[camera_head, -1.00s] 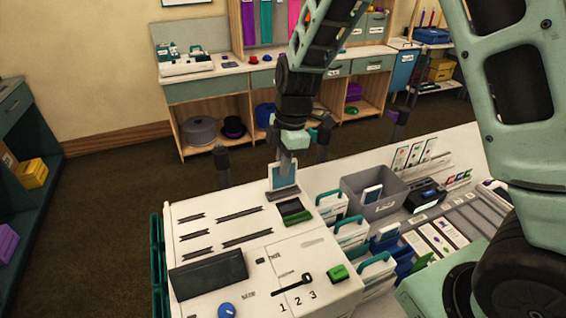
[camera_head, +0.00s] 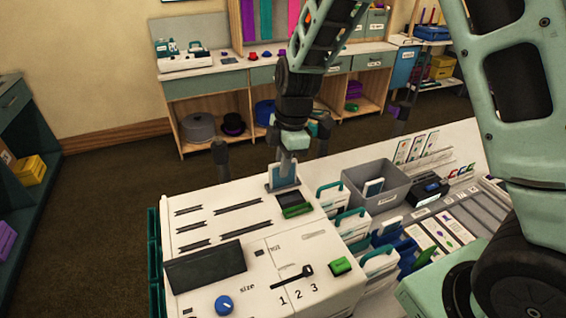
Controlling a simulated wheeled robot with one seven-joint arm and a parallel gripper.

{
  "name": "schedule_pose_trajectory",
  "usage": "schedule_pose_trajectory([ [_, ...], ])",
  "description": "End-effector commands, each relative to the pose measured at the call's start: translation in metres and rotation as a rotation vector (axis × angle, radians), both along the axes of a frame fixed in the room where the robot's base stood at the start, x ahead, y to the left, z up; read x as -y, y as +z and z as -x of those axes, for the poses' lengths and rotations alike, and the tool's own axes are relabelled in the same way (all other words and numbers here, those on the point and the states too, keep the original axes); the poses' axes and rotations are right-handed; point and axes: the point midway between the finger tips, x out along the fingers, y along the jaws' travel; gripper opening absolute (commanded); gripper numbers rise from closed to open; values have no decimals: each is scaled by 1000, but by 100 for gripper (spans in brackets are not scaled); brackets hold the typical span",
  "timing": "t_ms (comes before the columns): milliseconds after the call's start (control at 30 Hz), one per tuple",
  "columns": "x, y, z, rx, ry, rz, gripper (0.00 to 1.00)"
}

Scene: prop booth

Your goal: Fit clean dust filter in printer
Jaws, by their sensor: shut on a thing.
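The printer (camera_head: 225,262) is a white machine with several slots in its top, a dark panel, a blue knob and a green button. The filter stands upright at the dark slot (camera_head: 284,189) at the back of the printer top. Its lower edge is hidden, so I cannot tell how deep it sits.
A grey bin (camera_head: 391,196) right of the printer holds a similar white-framed panel (camera_head: 373,187). Several white boxes with teal handles (camera_head: 350,224) stand between printer and bin. A dark device (camera_head: 428,190) is beyond. Shelving (camera_head: 215,87) lines the back wall.

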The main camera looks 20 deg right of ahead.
Motion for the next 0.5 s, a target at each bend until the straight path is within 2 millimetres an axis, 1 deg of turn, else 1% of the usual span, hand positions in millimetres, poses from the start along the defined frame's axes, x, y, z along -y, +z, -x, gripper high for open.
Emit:
schedule_pose_trajectory([
  [33,0,-3,0,0,0,0,2],
  [500,0,-19,0,0,0,0,2],
])
